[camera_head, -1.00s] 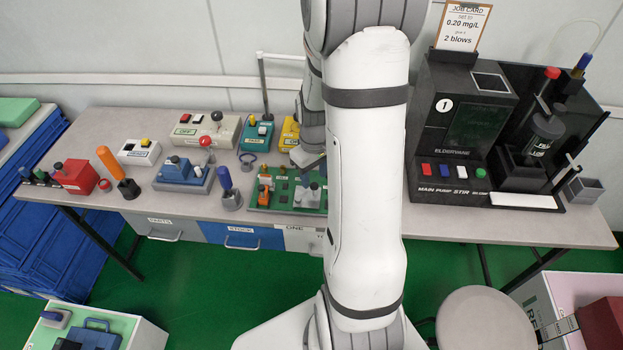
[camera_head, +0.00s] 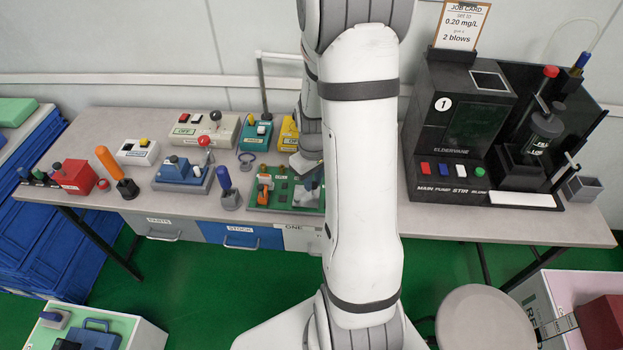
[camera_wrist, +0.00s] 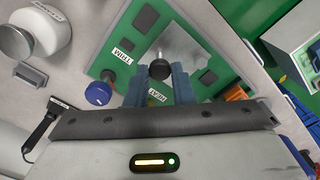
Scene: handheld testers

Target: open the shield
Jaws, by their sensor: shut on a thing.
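The green board (camera_head: 258,200) lies on the bench, left of my arm.
A blue-handled tool in a grey holder (camera_head: 229,190) stands just left of the board. A yellow device (camera_head: 289,134) and a teal box (camera_head: 256,132) stand behind it. A large black machine (camera_head: 455,140) is at right. The bench's front edge is close to the board.

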